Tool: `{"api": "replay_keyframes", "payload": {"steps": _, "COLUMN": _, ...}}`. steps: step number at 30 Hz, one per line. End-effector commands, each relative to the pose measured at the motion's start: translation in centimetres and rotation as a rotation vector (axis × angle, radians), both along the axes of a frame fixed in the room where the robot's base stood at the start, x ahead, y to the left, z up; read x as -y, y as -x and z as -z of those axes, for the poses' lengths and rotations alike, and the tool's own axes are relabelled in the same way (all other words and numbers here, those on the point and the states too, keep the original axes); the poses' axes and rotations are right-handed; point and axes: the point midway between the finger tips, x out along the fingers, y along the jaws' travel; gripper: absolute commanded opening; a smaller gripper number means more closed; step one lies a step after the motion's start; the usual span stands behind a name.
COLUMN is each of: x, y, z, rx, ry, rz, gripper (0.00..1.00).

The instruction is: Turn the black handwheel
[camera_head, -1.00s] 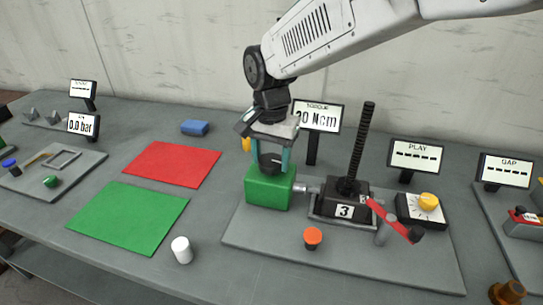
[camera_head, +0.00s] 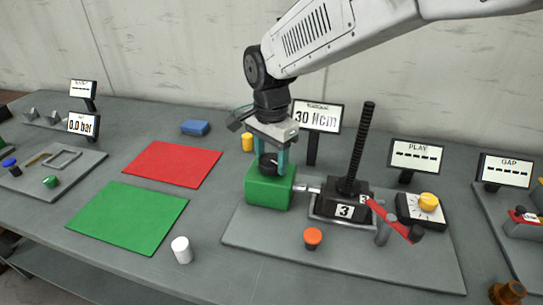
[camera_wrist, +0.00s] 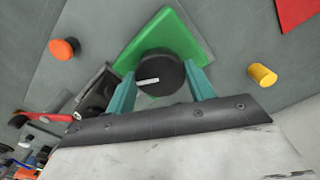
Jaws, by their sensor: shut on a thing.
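The black handwheel (camera_head: 267,164) sits on top of the green block (camera_head: 268,189). In the wrist view the handwheel (camera_wrist: 159,74) is round with a white mark on its face, and the green block (camera_wrist: 168,32) lies behind it. My gripper (camera_head: 271,160) points down over the block. Its teal fingers are shut on the handwheel, one on each side. The torque display (camera_head: 316,116) behind reads 30 Ncm. Part of the handwheel is hidden by the fingers in the head view.
Right of the block stands a screw jack labelled 3 (camera_head: 343,210) with a tall black screw (camera_head: 360,145) and a red crank arm (camera_head: 393,219). An orange-capped knob (camera_head: 313,237) is in front. A yellow cylinder (camera_head: 248,141) stands close behind the gripper.

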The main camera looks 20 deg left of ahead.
Motion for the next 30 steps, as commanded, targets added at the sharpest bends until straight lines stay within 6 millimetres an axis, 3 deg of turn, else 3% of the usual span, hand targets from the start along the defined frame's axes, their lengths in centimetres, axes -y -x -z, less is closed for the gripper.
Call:
{"api": "replay_keyframes", "payload": {"steps": 4, "x": -0.1, "y": -0.1, "z": -0.2, "rx": 0.005, "ry": -0.004, "rz": 0.0, "gripper": 0.3}}
{"api": "replay_keyframes", "payload": {"steps": 5, "x": -0.1, "y": -0.1, "z": -0.2, "rx": 0.005, "ry": -0.004, "rz": -0.001, "gripper": 0.59}}
{"api": "replay_keyframes", "payload": {"steps": 6, "x": -0.1, "y": -0.1, "z": -0.2, "rx": 0.005, "ry": -0.004, "rz": -0.001, "gripper": 0.7}}
{"api": "replay_keyframes", "payload": {"steps": 7, "x": -0.1, "y": -0.1, "z": -0.2, "rx": 0.004, "ry": -0.003, "rz": -0.001, "gripper": 0.75}}
{"api": "replay_keyframes", "payload": {"steps": 17, "x": -0.1, "y": -0.1, "z": -0.4, "rx": 0.003, "ry": -0.003, "rz": -0.002, "gripper": 0.75}}
{"api": "replay_keyframes", "payload": {"steps": 30, "x": -0.1, "y": -0.1, "z": -7.0, "rx": 0.004, "ry": -0.003, "rz": -0.001, "gripper": 0.75}}
